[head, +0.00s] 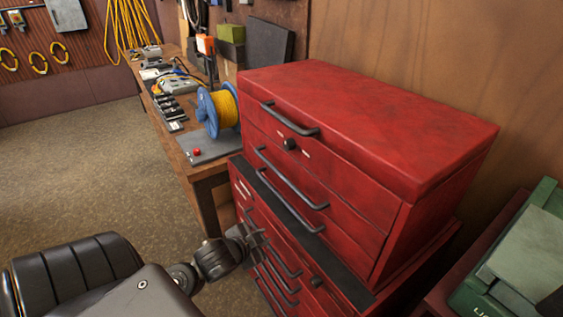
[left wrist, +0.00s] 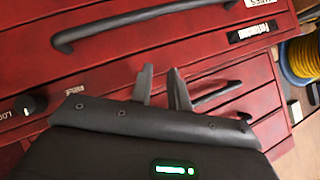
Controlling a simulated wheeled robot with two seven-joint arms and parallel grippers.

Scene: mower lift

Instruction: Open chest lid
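The red chest (head: 418,210) stands at the right of the head view, on a lower red drawer cabinet. Its lid (head: 375,112) is shut, with a dark bar handle (head: 289,120) on the front and a round black lock (head: 290,144) below it. My left gripper (head: 250,238) is low in front of the cabinet drawers, below the lid handle. In the left wrist view its two fingers (left wrist: 164,88) stand apart with a narrow gap and nothing seen between them. Red drawer fronts and a dark handle (left wrist: 140,23) lie beyond. My right gripper is not in view.
A wooden workbench (head: 205,178) with a blue reel of yellow cord (head: 222,110) stands left of the chest. A green case (head: 520,265) is close at the right. A wooden wall rises behind the chest. The floor at left is clear.

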